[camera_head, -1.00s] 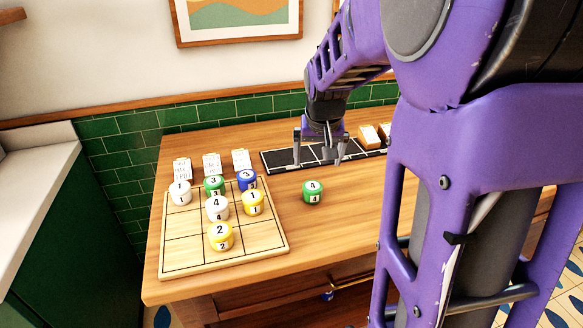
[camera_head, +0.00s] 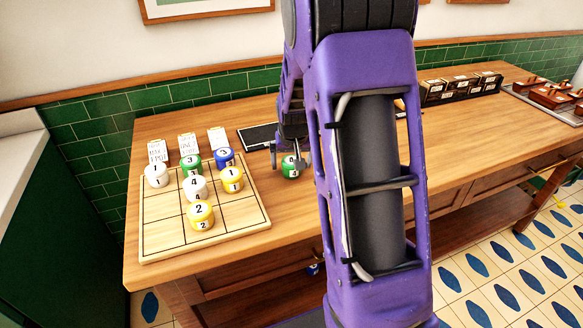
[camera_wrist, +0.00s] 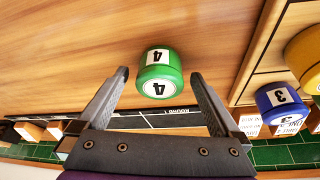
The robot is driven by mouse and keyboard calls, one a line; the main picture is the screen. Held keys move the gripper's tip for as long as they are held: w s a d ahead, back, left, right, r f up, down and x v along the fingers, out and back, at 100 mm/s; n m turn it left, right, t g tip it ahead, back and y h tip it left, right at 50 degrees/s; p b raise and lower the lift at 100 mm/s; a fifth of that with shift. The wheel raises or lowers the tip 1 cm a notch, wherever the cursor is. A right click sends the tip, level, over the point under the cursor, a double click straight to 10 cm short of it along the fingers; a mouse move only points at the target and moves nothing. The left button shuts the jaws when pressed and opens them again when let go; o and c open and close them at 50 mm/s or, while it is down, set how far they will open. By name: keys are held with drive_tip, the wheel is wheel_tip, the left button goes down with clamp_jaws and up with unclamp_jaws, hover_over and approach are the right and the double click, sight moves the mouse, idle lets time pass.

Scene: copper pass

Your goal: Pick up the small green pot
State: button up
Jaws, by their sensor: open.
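A small green pot (camera_head: 290,168) marked 4 stands on the bare wooden table to the right of the grid board. My gripper (camera_head: 289,168) is above and around it in the head view, with one finger seen left of the pot. In the wrist view the green pot (camera_wrist: 160,73) lies ahead of and between the two open fingertips (camera_wrist: 160,78), with a gap on each side. Another green pot (camera_head: 191,163), marked 3, sits on the board's back row.
The grid board (camera_head: 158,243) also holds white, yellow and blue pots, the blue pot (camera_wrist: 276,102) being close beside in the wrist view. Note cards (camera_head: 188,143) stand behind the board. A black strip (camera_head: 257,136) lies at the back. Dark boxes (camera_head: 460,88) stand at the far right.

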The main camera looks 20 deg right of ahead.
drive_tip(key=shift+w+d+f, duration=0.1)
drive_tip(key=shift+w+f, duration=0.1)
drive_tip(key=shift+f, duration=0.3)
